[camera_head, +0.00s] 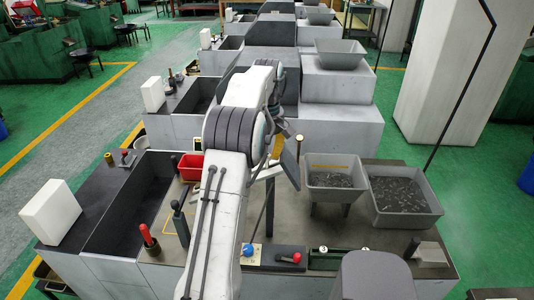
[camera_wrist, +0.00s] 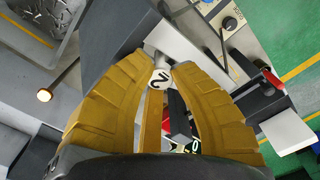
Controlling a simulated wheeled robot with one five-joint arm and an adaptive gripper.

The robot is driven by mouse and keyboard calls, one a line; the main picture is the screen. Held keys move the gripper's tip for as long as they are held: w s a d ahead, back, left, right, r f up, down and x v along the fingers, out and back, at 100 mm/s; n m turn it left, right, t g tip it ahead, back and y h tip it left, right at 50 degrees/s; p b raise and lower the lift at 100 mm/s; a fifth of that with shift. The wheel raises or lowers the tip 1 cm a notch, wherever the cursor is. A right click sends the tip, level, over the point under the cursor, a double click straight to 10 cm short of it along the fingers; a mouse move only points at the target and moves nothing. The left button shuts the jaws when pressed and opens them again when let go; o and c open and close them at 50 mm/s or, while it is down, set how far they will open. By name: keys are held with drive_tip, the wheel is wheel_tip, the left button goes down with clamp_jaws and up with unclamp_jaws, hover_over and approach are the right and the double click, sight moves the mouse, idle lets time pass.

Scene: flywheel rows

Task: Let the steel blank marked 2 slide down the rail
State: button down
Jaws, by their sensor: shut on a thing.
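My gripper (camera_wrist: 168,66) has its yellow fingers closed around the steel blank marked 2 (camera_wrist: 160,78), whose pale round face with the number shows between the fingertips. The rest of the blank is hidden by the fingers. In the head view my gripper (camera_head: 278,147) shows only as a bit of yellow behind my arm, above the back of the workbench, and the blank cannot be made out there. A dark green rack (camera_head: 340,261) at the front of the bench holds pale round-ended pieces, one marked 3. I cannot identify the rail with certainty.
Two grey hoppers of metal bits, a left one (camera_head: 335,198) and a right one (camera_head: 403,219), stand at the right. A red bin (camera_head: 191,167), a red-handled lever (camera_head: 149,239) and a blue knob (camera_head: 248,249) are on the bench. A dark slanted rod rises mid-bench.

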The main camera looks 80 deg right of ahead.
sight(269, 156)
drive_tip(key=shift+f, duration=0.25)
idle(0.4)
drive_tip(key=c, duration=1.1)
unclamp_jaws()
drive_tip(key=shift+w, duration=0.1)
drive_tip(key=shift+r, duration=0.1)
drive_tip(key=shift+d+r+p, duration=0.2)
drive_tip(key=shift+r+p, duration=0.2)
drive_tip(key=shift+r, duration=0.4)
drive_tip(key=shift+d+r+p, duration=0.15)
drive_tip(key=shift+r+p, duration=0.2)
drive_tip(key=shift+r, duration=0.45)
drive_tip(key=shift+s+a+r, duration=0.2)
drive_tip(key=shift+a+r, duration=0.05)
drive_tip(key=shift+r, duration=0.15)
drive_tip(key=shift+s+a+r, duration=0.2)
drive_tip(key=shift+r, duration=0.2)
drive_tip(key=shift+w+d+r, duration=0.2)
drive_tip(key=shift+d+r, duration=0.05)
drive_tip(key=shift+r, duration=0.25)
drive_tip(key=shift+a+r, duration=0.15)
drive_tip(key=shift+r, duration=0.35)
